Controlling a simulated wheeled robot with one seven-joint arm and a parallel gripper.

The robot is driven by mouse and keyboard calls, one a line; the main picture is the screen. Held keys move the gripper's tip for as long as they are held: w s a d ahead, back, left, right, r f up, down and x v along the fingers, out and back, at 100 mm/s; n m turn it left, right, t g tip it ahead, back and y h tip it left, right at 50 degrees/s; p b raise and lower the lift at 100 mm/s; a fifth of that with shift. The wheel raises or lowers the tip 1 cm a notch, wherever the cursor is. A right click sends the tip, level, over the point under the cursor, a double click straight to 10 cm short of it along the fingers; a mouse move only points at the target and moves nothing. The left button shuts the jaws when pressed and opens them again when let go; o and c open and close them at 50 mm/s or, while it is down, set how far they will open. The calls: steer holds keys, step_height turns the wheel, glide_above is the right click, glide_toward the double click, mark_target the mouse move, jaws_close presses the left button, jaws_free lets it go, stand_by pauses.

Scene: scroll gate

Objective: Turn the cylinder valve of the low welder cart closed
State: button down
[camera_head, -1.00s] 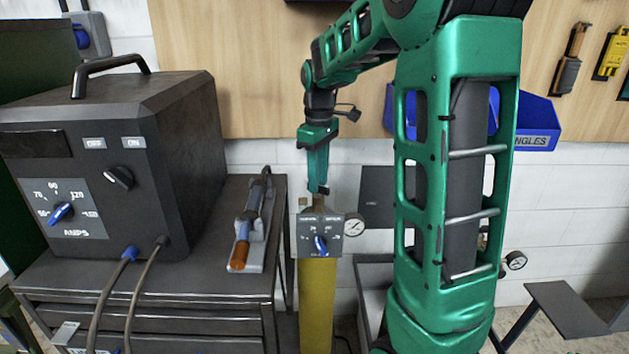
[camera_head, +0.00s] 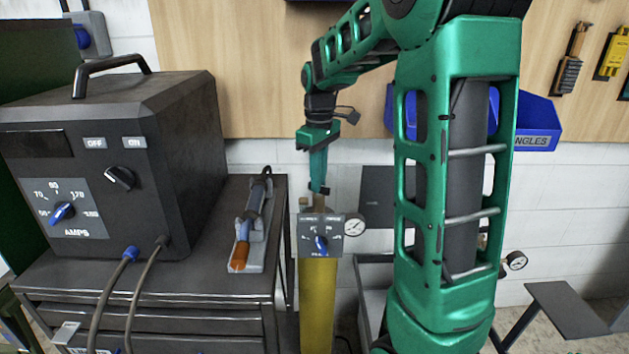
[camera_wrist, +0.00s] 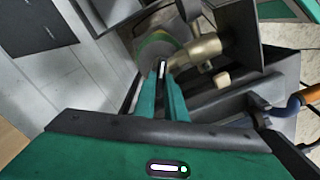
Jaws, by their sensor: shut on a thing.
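The yellow gas cylinder (camera_head: 317,300) stands upright beside the welder cart (camera_head: 150,300), with a grey dial panel (camera_head: 320,236) and a round gauge (camera_head: 354,225) near its top. My gripper (camera_head: 319,190) points straight down onto the cylinder's valve at the top. In the wrist view my gripper (camera_wrist: 165,72) has its two green fingers close together, shut on the valve's handle, which is mostly hidden between and beneath the fingertips. The brass valve body (camera_wrist: 205,50) sticks out to the right of the fingertips. The handle's exact angle cannot be told.
A dark welder (camera_head: 115,160) with knobs and cables stands on the cart at left. A torch (camera_head: 252,225) lies in a holder between it and the cylinder. The white wall (camera_head: 270,160) is close behind. A blue bin (camera_head: 537,125) hangs at right.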

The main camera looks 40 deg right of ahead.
steer(key=m, duration=0.7)
steer(key=shift+w+m, duration=0.1)
steer(key=shift+m, duration=0.2)
steer(key=m, duration=0.7)
steer(key=shift+r, duration=0.1)
steer(key=m, duration=0.7)
steer(key=shift+a, duration=0.1)
steer(key=m, duration=0.3)
steer(key=shift+w+m, duration=0.1)
steer(key=shift+m, duration=2.2)
